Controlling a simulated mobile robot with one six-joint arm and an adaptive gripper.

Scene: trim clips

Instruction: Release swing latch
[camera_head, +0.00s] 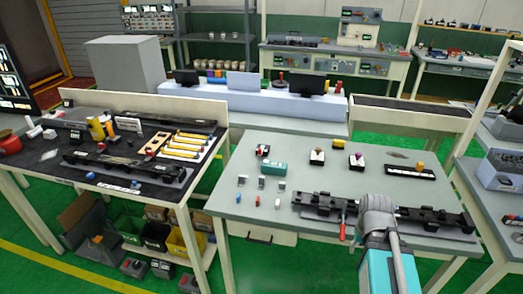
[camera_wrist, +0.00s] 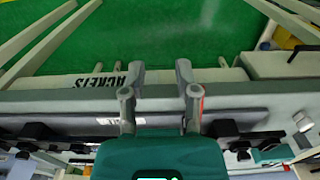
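The dark trim fixture (camera_head: 432,217) lies along the front of the right-hand table. A small red upright piece (camera_head: 343,227) stands at it, just left of my arm; it may be the swing latch's handle, but I cannot tell. A thin red edge (camera_wrist: 202,100) shows beside the right finger in the wrist view. My gripper (camera_wrist: 160,74) has its two fingers apart, with nothing seen held between them. It is over the fixture near the table's front edge. In the head view my own arm hides the fingers and the fixture's middle.
Small clips and blocks, with a teal box (camera_head: 274,168), lie behind the fixture on the grey table (camera_head: 228,205). A dark-topped table (camera_head: 60,165) with yellow tools stands at left. A drawer labelled with dark letters (camera_wrist: 97,81) is below the front edge. Shelving stands at right.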

